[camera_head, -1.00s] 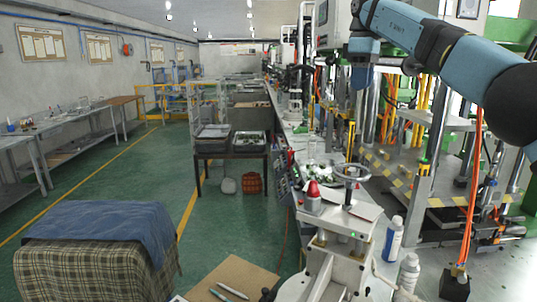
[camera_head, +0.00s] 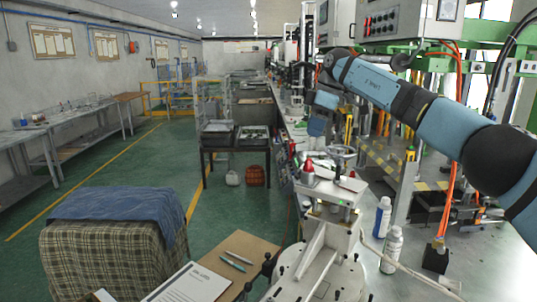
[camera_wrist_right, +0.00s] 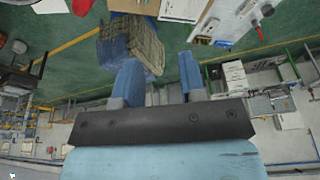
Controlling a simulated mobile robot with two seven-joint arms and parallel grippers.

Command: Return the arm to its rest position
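My right arm (camera_head: 400,100) comes in from the right edge of the head view and reaches left over the machine bench. Its blue right gripper (camera_head: 320,112) hangs above the bench in the middle of the picture, clear of the things below it. In the right wrist view the two blue fingers of my right gripper (camera_wrist_right: 160,75) stand apart with nothing held between them. Floor and a plaid-covered block show far behind them. My left arm and left gripper are not in view.
Tall press columns (camera_head: 404,190) stand under my right arm. A plaid-covered block (camera_head: 105,255) stands at the lower left. Green floor lies open at left.

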